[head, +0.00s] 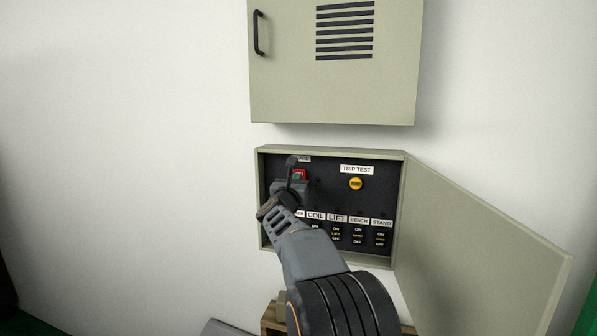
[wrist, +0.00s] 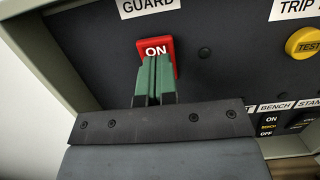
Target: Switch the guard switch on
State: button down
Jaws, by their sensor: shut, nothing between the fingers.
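The guard switch (wrist: 155,47) is a red block marked ON, under a white GUARD label (wrist: 148,7) in the wrist view. Its lower part is hidden behind the fingers. In the head view the red switch (head: 300,174) shows only in part beside my gripper. My gripper (wrist: 154,62) is shut, its two green fingertips together with nothing between them. The fingertips overlap the lower part of the red switch in the wrist view. I cannot tell whether they touch it.
The open panel box (head: 330,152) also holds a yellow TRIP TEST button (head: 355,184) and a lower row of labelled breakers (head: 358,236). Its door (head: 490,250) hangs open to the right. A closed vented cabinet (head: 290,90) is above. Bare wall lies left.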

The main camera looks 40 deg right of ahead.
jog(key=shift+p+x, duration=0.35)
jog(key=shift+x, duration=0.55)
